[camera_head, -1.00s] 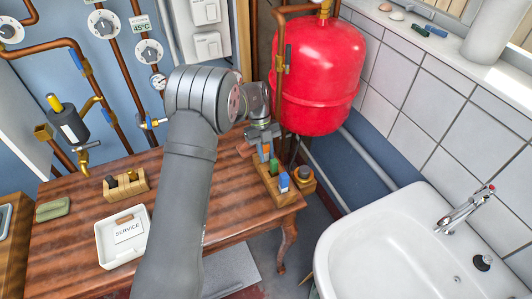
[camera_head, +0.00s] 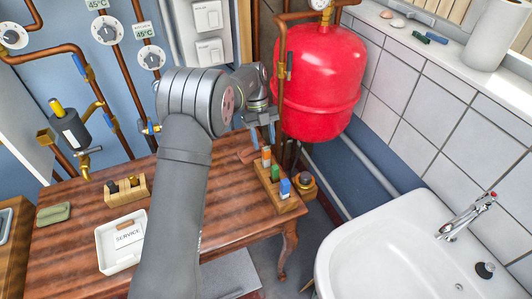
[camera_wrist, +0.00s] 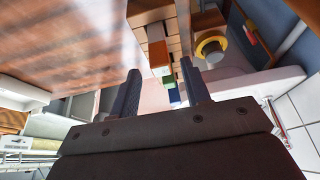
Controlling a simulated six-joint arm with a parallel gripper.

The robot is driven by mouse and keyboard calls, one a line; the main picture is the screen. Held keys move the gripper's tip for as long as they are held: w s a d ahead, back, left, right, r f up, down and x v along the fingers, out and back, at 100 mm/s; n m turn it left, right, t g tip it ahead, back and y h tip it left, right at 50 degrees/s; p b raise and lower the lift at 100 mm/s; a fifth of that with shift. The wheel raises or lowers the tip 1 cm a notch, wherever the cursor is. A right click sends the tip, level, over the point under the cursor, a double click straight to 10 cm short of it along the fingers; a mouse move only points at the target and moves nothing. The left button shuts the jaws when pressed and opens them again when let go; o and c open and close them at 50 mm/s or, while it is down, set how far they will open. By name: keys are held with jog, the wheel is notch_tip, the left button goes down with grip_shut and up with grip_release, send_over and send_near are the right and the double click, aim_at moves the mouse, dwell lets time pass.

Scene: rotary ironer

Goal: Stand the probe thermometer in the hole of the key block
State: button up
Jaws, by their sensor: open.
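A wooden block (camera_head: 269,189) stands at the right end of the table and holds upright pieces with orange (camera_head: 266,157), green (camera_head: 275,173) and blue (camera_head: 285,188) tops. Another wooden block (camera_head: 112,199) with dark pieces stands on the left of the table. I cannot tell for sure which piece is the probe thermometer or which block is the key block. My gripper (camera_head: 262,135) is above the far end of the right block. In the wrist view my gripper (camera_wrist: 160,69) is open, with the orange piece (camera_wrist: 160,56) showing beyond the space between its fingers.
A round brass-coloured fitting with a dark top (camera_head: 304,184) is beside the right block. A white tray (camera_head: 106,262) labelled SERVICE and a green pad (camera_head: 54,214) lie on the table (camera_head: 70,245). A red tank (camera_head: 320,80) is close behind my gripper. A sink (camera_head: 350,260) is at right.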

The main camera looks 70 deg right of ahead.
jog(key=shift+v, duration=2.2)
